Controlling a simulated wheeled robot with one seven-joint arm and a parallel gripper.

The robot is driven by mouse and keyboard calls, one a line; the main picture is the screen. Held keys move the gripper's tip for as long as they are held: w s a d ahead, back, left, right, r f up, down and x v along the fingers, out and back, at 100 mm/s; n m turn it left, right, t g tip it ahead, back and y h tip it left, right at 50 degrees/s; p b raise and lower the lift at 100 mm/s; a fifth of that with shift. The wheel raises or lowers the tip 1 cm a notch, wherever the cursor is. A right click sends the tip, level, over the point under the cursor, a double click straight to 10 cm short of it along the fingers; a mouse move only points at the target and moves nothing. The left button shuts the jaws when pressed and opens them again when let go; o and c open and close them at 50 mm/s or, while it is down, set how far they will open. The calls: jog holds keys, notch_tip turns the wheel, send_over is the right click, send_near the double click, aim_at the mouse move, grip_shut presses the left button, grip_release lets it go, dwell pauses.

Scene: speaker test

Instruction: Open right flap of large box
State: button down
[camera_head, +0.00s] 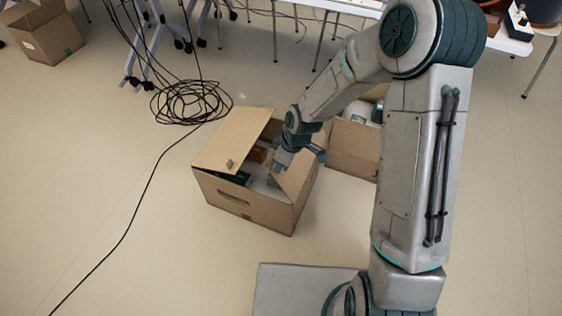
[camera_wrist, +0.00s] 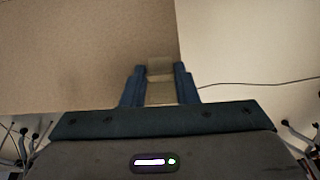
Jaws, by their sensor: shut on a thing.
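The large cardboard box (camera_head: 248,207) stands on the floor in the middle of the head view, with its top partly open. Its left flap (camera_head: 232,140) slants over the left part of the opening. Its right flap (camera_head: 299,178) stands at a slant along the right side. My gripper (camera_head: 278,167) is at the upper edge of the right flap, shut on it. In the wrist view my gripper (camera_wrist: 160,75) shows in front of a broad brown cardboard surface (camera_wrist: 80,50), whose edge runs beside the fingers. The exact contact is hard to see.
Several items, one green (camera_head: 237,178) and one reddish (camera_head: 257,154), lie inside the box. A second open box (camera_head: 352,150) stands close behind on the right. A coiled black cable (camera_head: 190,102) lies at the back left. The floor at the left is mostly free.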

jog(key=shift+w, duration=0.25)
jog(key=c, duration=1.1)
grip_release()
jog(key=p+v, duration=0.5)
jog(key=v, duration=0.8)
jog(key=shift+s+r+p, duration=0.15)
jog(key=shift+r+p, duration=0.25)
